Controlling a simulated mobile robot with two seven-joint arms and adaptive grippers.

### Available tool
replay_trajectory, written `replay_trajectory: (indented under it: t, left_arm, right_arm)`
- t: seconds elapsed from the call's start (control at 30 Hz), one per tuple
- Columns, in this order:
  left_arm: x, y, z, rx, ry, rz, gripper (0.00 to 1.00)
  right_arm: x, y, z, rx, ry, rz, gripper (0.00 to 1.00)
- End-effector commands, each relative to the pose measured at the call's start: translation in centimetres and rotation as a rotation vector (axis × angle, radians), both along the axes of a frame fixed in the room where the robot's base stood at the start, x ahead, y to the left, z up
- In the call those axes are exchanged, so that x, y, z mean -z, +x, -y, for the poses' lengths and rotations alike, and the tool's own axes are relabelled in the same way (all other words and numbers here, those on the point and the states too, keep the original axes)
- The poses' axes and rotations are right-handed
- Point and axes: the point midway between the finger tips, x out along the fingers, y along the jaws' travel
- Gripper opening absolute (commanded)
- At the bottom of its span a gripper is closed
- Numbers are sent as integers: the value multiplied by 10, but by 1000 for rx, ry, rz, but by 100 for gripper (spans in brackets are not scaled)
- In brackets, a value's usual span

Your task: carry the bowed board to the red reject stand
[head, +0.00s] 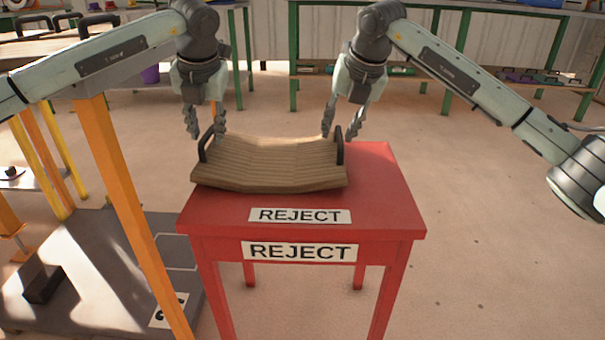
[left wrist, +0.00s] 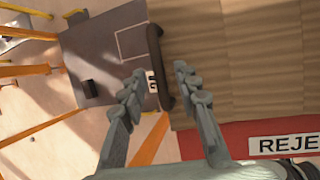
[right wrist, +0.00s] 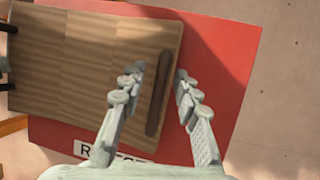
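The bowed board (head: 270,165) is wooden, sags in the middle and has a black handle at each end. It lies on the red reject stand (head: 390,210), its left end reaching about the stand's left edge. My left gripper (head: 205,136) is open over the left handle (left wrist: 158,65), its fingers apart on either side of it. My right gripper (head: 341,135) is open at the right handle (right wrist: 158,92), its fingers apart, with the handle between or just below them. Neither gripper appears closed on a handle.
An orange-legged frame (head: 125,190) stands close on the left, beside a grey floor plate (head: 85,290). Green-legged benches (head: 440,25) stand at the back. Other handled boards (head: 50,45) lie at the upper left. The floor right of the stand is clear.

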Motion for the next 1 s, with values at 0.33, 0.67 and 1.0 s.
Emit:
replay_trajectory:
  t: [0.33,0.67,1.0]
  left_arm:
    - [-56,-19,9,1,-3,17,31]
    - [-69,-25,11,1,-4,18,31]
    - [-69,-25,11,1,-4,18,31]
  right_arm:
    - [-3,0,0,0,0,0,31]
    - [-18,-5,3,1,1,4,31]
    - [-82,-34,13,0,1,3,31]
